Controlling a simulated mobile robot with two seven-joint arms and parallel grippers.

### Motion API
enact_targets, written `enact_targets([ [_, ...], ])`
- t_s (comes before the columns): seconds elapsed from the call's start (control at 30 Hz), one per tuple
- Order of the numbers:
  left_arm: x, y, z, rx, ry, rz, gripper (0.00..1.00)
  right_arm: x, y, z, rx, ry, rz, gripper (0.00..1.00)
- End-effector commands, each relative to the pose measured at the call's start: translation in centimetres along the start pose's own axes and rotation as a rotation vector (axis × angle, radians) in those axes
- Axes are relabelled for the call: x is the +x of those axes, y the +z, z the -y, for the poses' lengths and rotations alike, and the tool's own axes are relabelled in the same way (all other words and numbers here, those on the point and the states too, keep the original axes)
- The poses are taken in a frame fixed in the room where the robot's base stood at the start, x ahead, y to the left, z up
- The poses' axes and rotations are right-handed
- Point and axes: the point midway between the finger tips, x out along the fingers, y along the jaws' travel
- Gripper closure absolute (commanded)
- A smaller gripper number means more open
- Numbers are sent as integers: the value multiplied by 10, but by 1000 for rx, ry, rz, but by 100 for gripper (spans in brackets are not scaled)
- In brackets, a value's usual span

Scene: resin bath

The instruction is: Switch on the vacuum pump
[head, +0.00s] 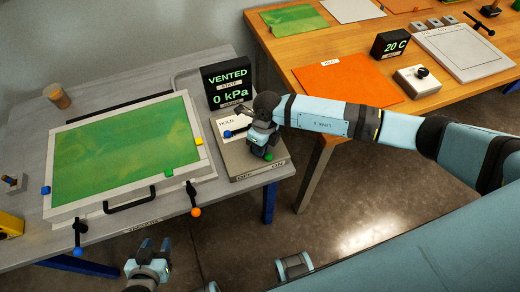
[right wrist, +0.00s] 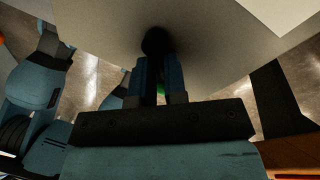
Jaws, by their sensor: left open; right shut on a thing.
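The grey pump control box (head: 236,166) stands at the right end of the grey bench, with OFF and ON marked on its front edge and a blue-tipped lever (head: 228,134) by the word HOLD. My right gripper (head: 260,148) is over the box and hides part of its top. In the right wrist view its fingers (right wrist: 158,65) are shut on a dark round knob (right wrist: 156,40). A small green part (head: 268,156) shows beside it. The display (head: 228,83) reads VENTED and 0 kPa. My left gripper (head: 156,246) is open and empty in front of the bench.
A framed bath (head: 58,190) with a green sheet (head: 120,140) and a black front handle (head: 130,203) fills the bench. Blue and orange (head: 195,212) levers stick out at its front. A wooden table (head: 290,52) with an orange sheet (head: 347,78) stands behind right.

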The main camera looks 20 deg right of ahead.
Motion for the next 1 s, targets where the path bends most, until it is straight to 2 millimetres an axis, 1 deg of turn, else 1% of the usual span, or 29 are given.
enact_targets([
  [0.17, -1, -3, 0, 0, 0, -4, 57, 0, 0, 0, 0, -1, -2, 100],
  [0.2, -1, -3, 0, 0, 0, -5, 57, 0, 0, 0, 0, -1, -2, 83],
  [0.3, -1, -4, 0, 0, 0, -6, 57, 0, 0, 0, 1, -1, -1, 62],
  [0.57, -1, -4, 0, 0, 0, -6, 57, -1, 0, 0, 2, -1, -1, 62],
  [0.67, -1, -3, 0, 0, -1, -6, 57, -5, 0, 0, 2, -1, 0, 62],
  [0.77, 0, -2, 0, 0, -1, -4, 57, -18, 1, 1, 3, -2, 3, 62],
  [0.87, 1, 1, 0, 0, -1, -3, 57, -37, 1, 1, 2, -3, 3, 62],
  [1.0, 3, 5, 0, 0, -1, 0, 57, -70, 0, 1, 2, -3, 3, 62],
])
